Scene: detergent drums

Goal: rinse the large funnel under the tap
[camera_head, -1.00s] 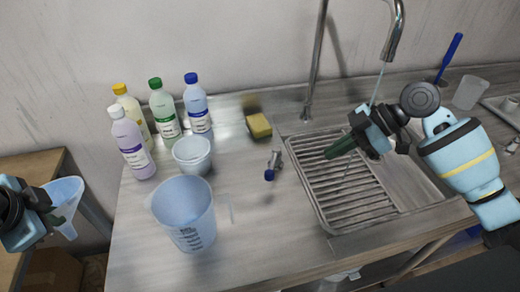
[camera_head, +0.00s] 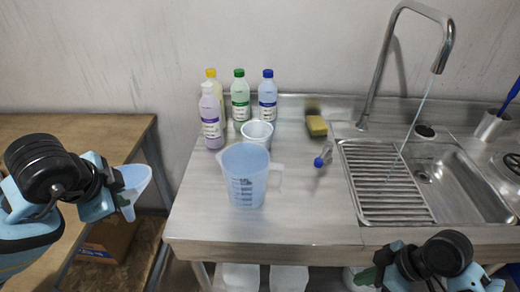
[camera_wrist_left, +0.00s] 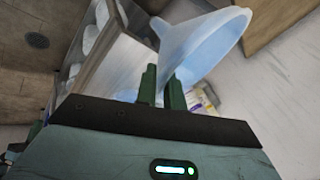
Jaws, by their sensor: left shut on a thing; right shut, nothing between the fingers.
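The large funnel (camera_head: 133,182) is light blue and translucent. My left gripper (camera_head: 115,192) is shut on it, off the left side of the counter, and the left wrist view shows the funnel (camera_wrist_left: 208,40) between the green fingers (camera_wrist_left: 160,90). Its wide mouth points up and away there. The tap (camera_head: 420,12) arches over the sink (camera_head: 385,190) at the right, and a thin stream of water (camera_head: 412,125) falls from its spout into the sink. My right gripper (camera_head: 380,268) is shut and empty in front of the sink's front edge; its fingertips are partly hidden.
A measuring jug (camera_head: 245,180) and a white tub (camera_head: 258,132) stand on the counter before several bottles (camera_head: 240,98). A yellow sponge (camera_head: 316,126) and a blue-ended metal piece (camera_head: 322,155) lie left of the sink. A wooden table (camera_head: 60,125) stands left, across a gap.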

